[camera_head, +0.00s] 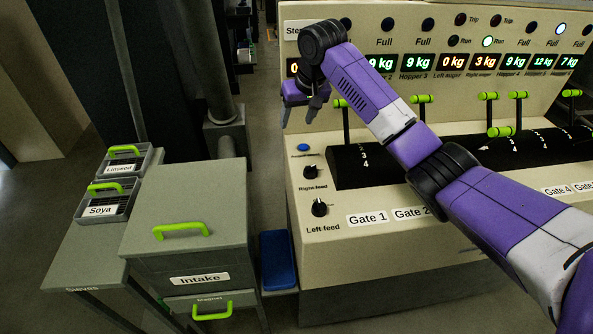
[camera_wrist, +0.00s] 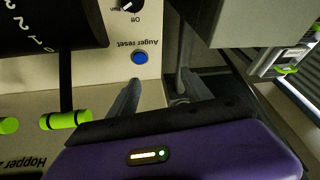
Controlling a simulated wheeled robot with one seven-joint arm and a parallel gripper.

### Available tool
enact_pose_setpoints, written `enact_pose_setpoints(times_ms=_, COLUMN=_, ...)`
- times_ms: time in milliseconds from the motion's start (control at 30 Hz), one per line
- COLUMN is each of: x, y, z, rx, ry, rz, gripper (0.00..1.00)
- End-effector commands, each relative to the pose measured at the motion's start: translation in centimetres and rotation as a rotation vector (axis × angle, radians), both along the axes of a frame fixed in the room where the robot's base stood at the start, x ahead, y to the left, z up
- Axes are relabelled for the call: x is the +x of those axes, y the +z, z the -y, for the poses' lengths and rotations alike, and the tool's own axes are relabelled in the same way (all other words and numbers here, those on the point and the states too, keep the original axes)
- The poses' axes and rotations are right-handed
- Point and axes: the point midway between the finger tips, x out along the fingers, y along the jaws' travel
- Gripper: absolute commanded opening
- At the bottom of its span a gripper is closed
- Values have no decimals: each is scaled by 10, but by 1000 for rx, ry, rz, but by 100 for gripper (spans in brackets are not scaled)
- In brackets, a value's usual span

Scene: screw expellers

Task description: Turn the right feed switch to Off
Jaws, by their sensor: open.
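The right feed switch (camera_head: 311,172) is a black rotary knob on the left end of the cream panel, above the "Right feed" label. Its setting is too small to read there. In the wrist view a black knob (camera_wrist: 130,5) is cut by the top edge, with an upside-down "Off" label beside it. The left feed switch (camera_head: 320,207) is a similar knob below it. My gripper (camera_head: 298,121) is open and empty, above and slightly left of the right feed switch, apart from it. In the wrist view its fingers (camera_wrist: 160,80) are spread.
A blue auger reset button (camera_head: 302,147) sits just above the right feed switch. Black gate levers with green handles (camera_head: 341,103) stand to the right. The grey intake box (camera_head: 185,240) and a blue object (camera_head: 278,261) are left of the panel.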

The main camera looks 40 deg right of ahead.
Motion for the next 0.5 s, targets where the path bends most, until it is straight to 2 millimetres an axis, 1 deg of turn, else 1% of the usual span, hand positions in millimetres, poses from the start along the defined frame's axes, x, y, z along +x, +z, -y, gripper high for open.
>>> enact_pose_setpoints(times_ms=33, x=-15, y=-10, z=1, rx=13, ry=-18, rz=-84, gripper=57)
enact_pose_setpoints(times_ms=100, x=-38, y=-25, z=-1, rx=43, ry=-43, rz=-192, gripper=57)
enact_pose_setpoints(times_ms=200, x=-63, y=-33, z=-4, rx=70, ry=-70, rz=-298, gripper=57)
enact_pose_setpoints(times_ms=333, x=-79, y=-34, z=-6, rx=80, ry=-90, rz=-364, gripper=57)
enact_pose_setpoints(times_ms=400, x=-82, y=-36, z=-6, rx=80, ry=-98, rz=-376, gripper=57)
enact_pose_setpoints(times_ms=500, x=-81, y=-43, z=-7, rx=81, ry=-101, rz=-374, gripper=57)
